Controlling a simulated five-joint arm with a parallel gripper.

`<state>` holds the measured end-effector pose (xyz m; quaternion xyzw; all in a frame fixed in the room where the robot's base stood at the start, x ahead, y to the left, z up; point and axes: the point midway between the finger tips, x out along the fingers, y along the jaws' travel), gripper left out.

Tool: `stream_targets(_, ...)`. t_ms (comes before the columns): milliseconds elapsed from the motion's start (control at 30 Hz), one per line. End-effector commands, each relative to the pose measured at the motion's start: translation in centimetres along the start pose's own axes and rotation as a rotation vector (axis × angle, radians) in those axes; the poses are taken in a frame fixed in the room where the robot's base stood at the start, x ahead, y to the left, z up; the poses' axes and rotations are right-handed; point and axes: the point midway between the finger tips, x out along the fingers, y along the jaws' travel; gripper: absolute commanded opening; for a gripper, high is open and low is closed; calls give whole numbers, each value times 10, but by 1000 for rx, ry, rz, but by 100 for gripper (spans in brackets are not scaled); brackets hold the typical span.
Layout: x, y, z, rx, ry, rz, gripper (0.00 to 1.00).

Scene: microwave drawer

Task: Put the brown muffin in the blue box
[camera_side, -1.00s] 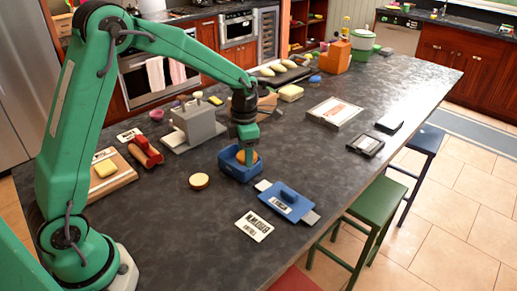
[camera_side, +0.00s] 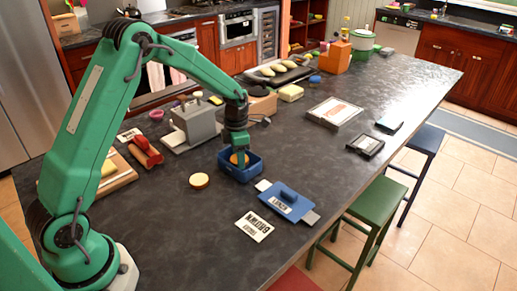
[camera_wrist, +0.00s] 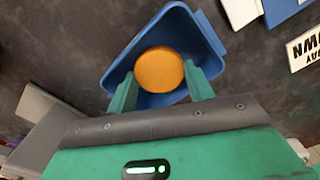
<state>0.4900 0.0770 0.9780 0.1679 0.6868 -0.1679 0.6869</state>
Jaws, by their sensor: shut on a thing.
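A round orange-brown muffin (camera_side: 234,159) is between the fingers of my gripper (camera_side: 239,158), which is shut on it. The small blue box (camera_side: 256,172) sits on the dark counter, open at the top, directly below and around the muffin in the side view. In the wrist view the muffin (camera_wrist: 160,70) lies within the outline of the box (camera_wrist: 203,30), with a finger on either side. I cannot tell whether the muffin touches the box floor.
A pale round piece (camera_side: 199,180) lies left of the box. A blue lidded item (camera_side: 288,201) and a printed card (camera_side: 254,226) lie in front. A grey machine (camera_side: 194,124) stands behind left.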

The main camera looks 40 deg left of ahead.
Motion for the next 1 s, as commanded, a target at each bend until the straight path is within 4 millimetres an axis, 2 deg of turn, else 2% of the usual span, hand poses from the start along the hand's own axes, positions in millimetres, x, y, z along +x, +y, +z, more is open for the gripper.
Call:
stream_targets(100,13,0,0,0,2,-2,30)
stream_targets(200,18,0,0,0,1,-1,30)
stream_targets(633,22,0,0,0,1,-1,30)
stream_targets(667,22,0,0,0,1,-1,56)
stream_targets(700,22,0,0,0,1,0,61)
stream_targets(1000,21,0,0,0,0,0,61)
